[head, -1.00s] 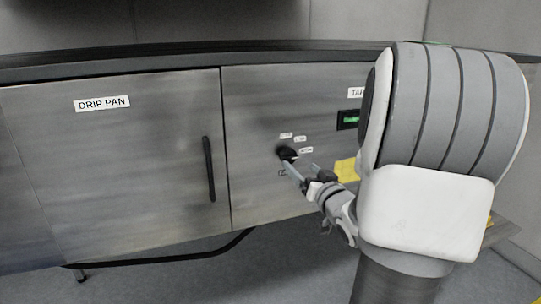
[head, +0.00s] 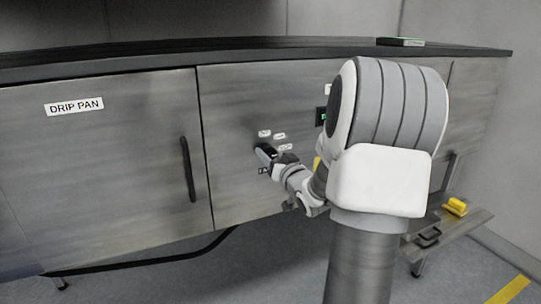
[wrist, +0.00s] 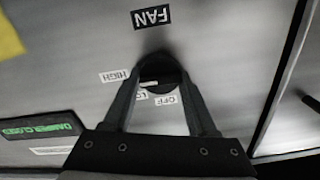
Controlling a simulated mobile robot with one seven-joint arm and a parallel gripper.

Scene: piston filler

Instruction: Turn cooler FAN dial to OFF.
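The FAN dial (wrist: 160,68) is a round black knob on the grey cabinet front. In the wrist view it sits at the fingertips, under the FAN label (wrist: 150,16), which appears upside down. The HIGH label (wrist: 115,76), a partly hidden LO label (wrist: 140,94) and the OFF label (wrist: 166,100) surround it. My gripper (wrist: 161,72) has its fingers spread, one on each side of the dial; whether they touch it is unclear. In the head view my gripper (head: 266,154) is at the dial and hides most of it.
A green-lit display (wrist: 40,127) is near the dial. The DRIP PAN door (head: 90,150) with its black vertical handle (head: 188,170) is to the left. A low shelf (head: 450,232) with a yellow object (head: 455,206) projects at right. A dark counter edge runs above.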

